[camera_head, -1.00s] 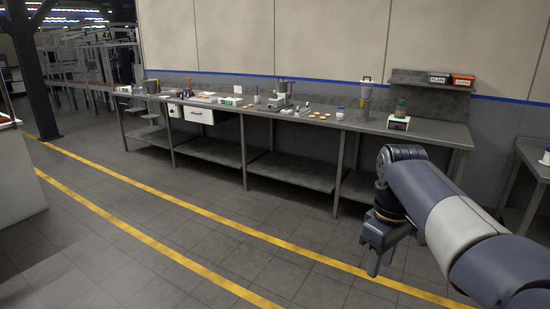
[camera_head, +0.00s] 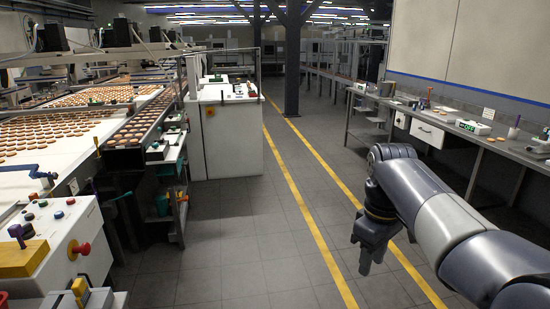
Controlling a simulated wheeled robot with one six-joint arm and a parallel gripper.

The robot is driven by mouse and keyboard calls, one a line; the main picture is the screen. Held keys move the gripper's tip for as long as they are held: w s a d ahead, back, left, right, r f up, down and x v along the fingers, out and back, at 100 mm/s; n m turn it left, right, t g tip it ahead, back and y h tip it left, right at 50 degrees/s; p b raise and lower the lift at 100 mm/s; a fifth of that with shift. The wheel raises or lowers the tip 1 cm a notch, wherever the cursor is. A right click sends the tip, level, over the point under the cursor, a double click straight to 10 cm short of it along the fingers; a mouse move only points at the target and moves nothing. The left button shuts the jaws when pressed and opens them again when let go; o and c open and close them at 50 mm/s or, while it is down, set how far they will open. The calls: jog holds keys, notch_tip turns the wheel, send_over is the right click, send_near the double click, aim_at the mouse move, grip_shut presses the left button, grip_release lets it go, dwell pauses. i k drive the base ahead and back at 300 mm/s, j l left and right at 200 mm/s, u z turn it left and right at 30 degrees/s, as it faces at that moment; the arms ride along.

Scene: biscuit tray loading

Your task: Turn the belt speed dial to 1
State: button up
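No dial can be made out for certain as the belt speed dial. A white control box (camera_head: 85,222) at the lower left has several small coloured knobs (camera_head: 57,214) and a red button (camera_head: 83,248) on a yellow plate. A white cabinet (camera_head: 235,140) further back also carries small controls on top and a red button (camera_head: 210,112) on its near face; they are too small to read. My gripper (camera_head: 368,262) hangs over the floor at right of centre, pointing down, far from both. Nothing shows in it, and its finger gap cannot be judged.
Belts with rows of biscuits (camera_head: 60,130) run along the left. A grey workbench (camera_head: 462,138) with small items stands at the right. A dark pillar (camera_head: 292,60) stands at the back. The grey floor (camera_head: 235,235) between, with yellow lines (camera_head: 320,240), is clear.

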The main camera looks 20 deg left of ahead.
aim_at(29, 233)
jog(key=i+j+u, duration=0.2)
jog(key=i+u, duration=0.2)
jog(key=i, duration=0.15)
jog(key=i+u, duration=0.4)
jog(key=i, duration=0.15)
jog(key=i+l+u, duration=0.1)
jog(key=i+u, duration=0.3)
jog(key=i, duration=0.15)
jog(key=i+j+u, duration=0.15)
jog(key=i+u, duration=0.7)
jog(key=i+l+u, duration=0.1)
jog(key=i+u, duration=0.15)
jog(key=u, duration=0.2)
jog(key=i+l+u, duration=0.2)
jog(key=i+u, duration=0.8)
jog(key=u, duration=0.2)
jog(key=i+l+u, duration=0.2)
jog(key=u, duration=0.2)
